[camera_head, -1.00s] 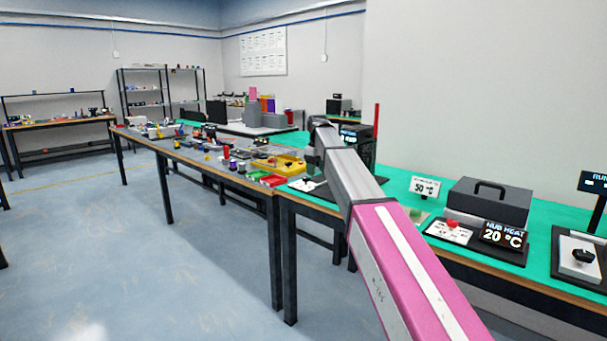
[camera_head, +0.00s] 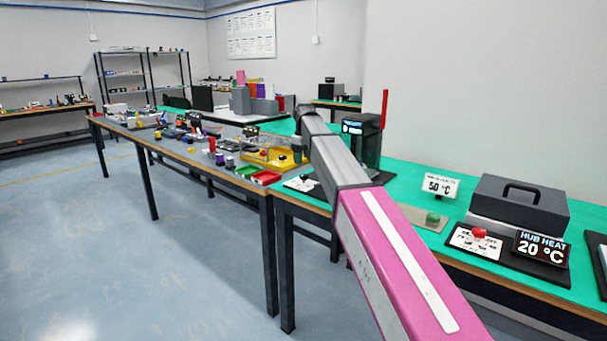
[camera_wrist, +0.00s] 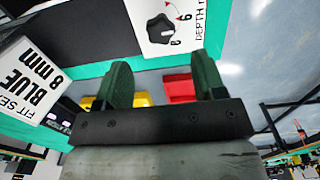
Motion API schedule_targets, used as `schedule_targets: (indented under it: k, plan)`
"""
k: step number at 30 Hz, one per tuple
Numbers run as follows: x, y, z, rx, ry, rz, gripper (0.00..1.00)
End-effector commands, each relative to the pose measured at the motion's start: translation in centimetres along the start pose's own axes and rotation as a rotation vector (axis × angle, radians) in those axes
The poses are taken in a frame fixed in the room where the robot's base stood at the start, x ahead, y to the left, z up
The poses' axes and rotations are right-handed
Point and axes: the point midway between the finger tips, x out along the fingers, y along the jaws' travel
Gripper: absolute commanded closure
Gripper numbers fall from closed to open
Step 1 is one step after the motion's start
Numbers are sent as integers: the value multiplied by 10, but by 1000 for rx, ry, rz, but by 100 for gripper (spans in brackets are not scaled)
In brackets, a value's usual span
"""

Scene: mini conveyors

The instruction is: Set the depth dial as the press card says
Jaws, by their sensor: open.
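The depth dial is a black knob (camera_wrist: 160,28) on a white plate (camera_wrist: 185,50) with "DEPTH" printed along it, at the top of the wrist view. Red marks and digits show around it; the exact setting is unclear. The white press card (camera_wrist: 35,90) at the left of the wrist view reads "FIT SEAL BLUE 8 mm". The black press (camera_head: 366,135) with a lit display and a red upright lever stands behind my arm in the head view. My gripper (camera_wrist: 163,82) is open and empty, its green fingers apart, with the knob beyond them.
A hub heat unit (camera_head: 520,210) with a "20 °C" display and a "50 °C" card (camera_head: 441,186) stand to the right. Floor at left is clear.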

Motion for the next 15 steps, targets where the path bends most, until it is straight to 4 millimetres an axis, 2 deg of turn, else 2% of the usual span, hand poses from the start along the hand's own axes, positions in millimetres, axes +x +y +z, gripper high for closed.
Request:
schedule_targets:
  k: [1, 6, 15]
  plan:
    - [11, -1, 1, 0, -1, -1, 36]
    - [40, 0, 1, 0, -1, -1, 36]
    - [67, 0, 0, 0, 0, 0, 36]
